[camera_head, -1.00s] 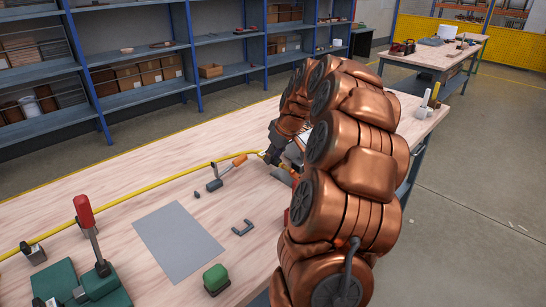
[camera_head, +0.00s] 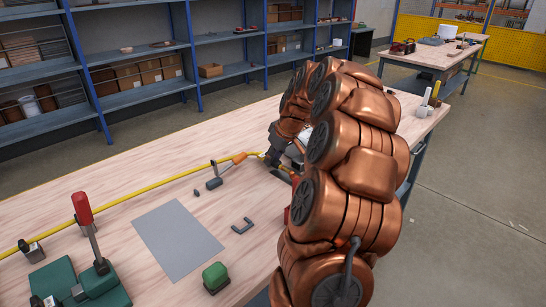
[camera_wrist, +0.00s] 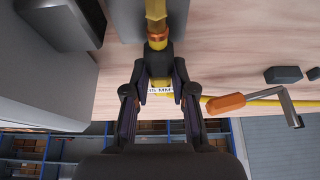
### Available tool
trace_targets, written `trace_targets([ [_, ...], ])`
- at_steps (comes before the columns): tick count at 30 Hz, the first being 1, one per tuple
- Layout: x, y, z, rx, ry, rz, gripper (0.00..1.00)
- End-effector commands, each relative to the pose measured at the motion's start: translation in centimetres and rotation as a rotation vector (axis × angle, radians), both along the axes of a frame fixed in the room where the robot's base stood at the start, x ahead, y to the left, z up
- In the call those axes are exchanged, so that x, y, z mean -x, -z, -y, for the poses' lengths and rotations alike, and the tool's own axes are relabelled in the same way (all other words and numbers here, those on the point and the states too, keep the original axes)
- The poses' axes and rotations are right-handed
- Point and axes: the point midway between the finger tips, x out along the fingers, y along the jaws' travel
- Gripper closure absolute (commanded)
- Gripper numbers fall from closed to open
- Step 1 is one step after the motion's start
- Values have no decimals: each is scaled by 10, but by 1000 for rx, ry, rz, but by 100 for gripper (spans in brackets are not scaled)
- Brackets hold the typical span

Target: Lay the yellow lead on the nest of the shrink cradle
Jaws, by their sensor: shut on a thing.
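The yellow lead (camera_head: 130,196) runs along the workbench from the left edge to my gripper (camera_head: 273,158) in the head view. In the wrist view my gripper (camera_wrist: 159,88) is shut on the lead near a white label (camera_wrist: 161,91) reading "15 MM". A yellow length (camera_wrist: 155,12) with a copper-coloured band (camera_wrist: 157,41) reaches past the fingertips over a grey surface. My arm hides much of the bench around the gripper in the head view. I cannot tell for certain which part is the shrink cradle or its nest.
An orange-handled metal lever (camera_head: 239,158) stands close by the lead, left of my gripper; it shows in the wrist view (camera_wrist: 226,104). A grey mat (camera_head: 178,241), dark bracket (camera_head: 242,227), green block (camera_head: 216,278) and red-handled clamp (camera_head: 84,210) occupy the left bench.

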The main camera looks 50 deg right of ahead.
Motion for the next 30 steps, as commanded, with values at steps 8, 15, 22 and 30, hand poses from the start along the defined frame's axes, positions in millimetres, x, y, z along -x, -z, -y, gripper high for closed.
trace_targets([
  [8,0,6,0,0,0,0,100],
  [15,0,8,0,0,0,1,66],
  [22,0,8,0,1,0,1,46],
  [30,0,7,0,1,0,0,46],
])
